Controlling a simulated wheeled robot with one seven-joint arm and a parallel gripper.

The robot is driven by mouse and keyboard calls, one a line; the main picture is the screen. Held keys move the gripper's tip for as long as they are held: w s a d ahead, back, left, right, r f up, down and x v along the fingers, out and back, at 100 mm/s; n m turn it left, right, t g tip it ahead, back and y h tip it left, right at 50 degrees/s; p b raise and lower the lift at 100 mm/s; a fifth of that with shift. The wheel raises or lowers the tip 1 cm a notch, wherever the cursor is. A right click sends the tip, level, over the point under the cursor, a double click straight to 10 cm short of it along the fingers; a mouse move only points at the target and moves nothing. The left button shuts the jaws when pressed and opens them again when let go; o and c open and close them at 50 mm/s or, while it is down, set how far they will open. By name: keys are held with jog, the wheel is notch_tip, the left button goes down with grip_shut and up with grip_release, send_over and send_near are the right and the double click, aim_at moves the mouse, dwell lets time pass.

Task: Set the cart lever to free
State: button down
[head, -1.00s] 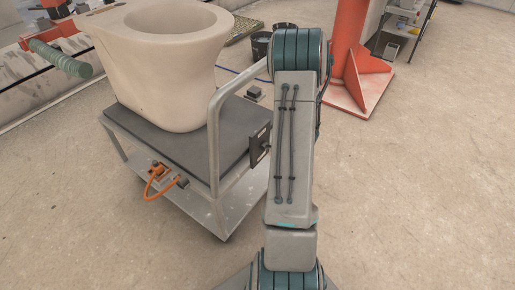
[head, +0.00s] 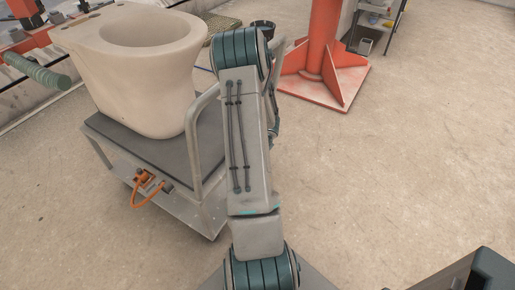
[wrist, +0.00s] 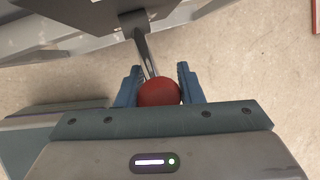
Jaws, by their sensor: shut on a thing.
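The cart (head: 160,162) stands at left in the head view, with a dark deck, grey frame and raised handle rail (head: 194,140). In the wrist view, the lever (wrist: 146,52) is a metal rod that runs from a dark plate (wrist: 80,14) down to a red ball knob (wrist: 158,92). My gripper (wrist: 158,84) has its blue fingers on either side of the knob and is shut on it. In the head view my arm hides the lever and the gripper's fingertips. No lever marking is readable.
A pale toilet-shaped ceramic piece (head: 145,75) stands on the cart. An orange hose (head: 148,190) hangs at its side. A red column (head: 322,60) with a wide foot and a shelf (head: 374,25) stand behind. The floor at right is open.

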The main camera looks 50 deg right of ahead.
jog(key=c, duration=1)
grip_release()
jog(key=shift+w+a, duration=0.1)
jog(key=p+v, duration=0.4)
jog(key=v, duration=0.9)
jog(key=shift+r, duration=0.35)
jog(key=shift+a, duration=0.15)
